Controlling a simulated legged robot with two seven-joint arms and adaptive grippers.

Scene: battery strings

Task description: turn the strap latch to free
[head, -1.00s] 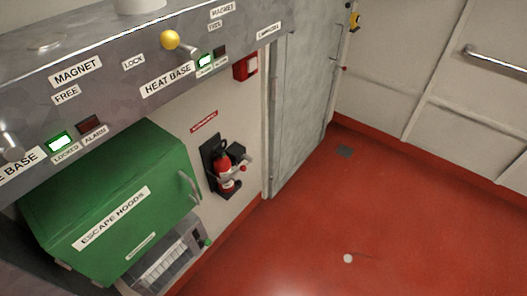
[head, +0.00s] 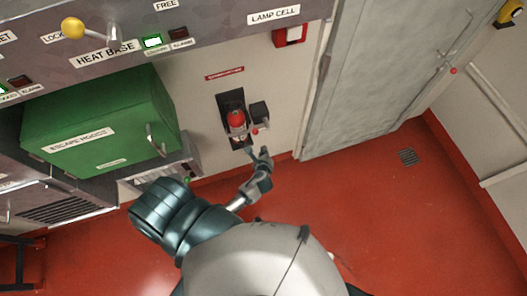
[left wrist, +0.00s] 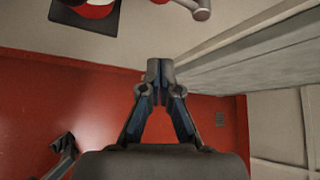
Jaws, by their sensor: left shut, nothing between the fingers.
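A red fire extinguisher (head: 236,121) sits in a black bracket on the wall in the head view. Beside it on the right is a black block with a small red-tipped lever (head: 259,114), which looks like the strap latch. My left gripper (head: 262,156) is just below the block in the picture, apart from it as far as I can tell. In the left wrist view the left gripper (left wrist: 160,68) is shut and empty, fingertips together.
A green escape hoods box (head: 100,125) with a handle sticks out left of my arm. A panel with a yellow-knobbed lever (head: 73,28) runs above. A grey door (head: 375,80) stands right of the extinguisher. The red floor (head: 400,220) is clear.

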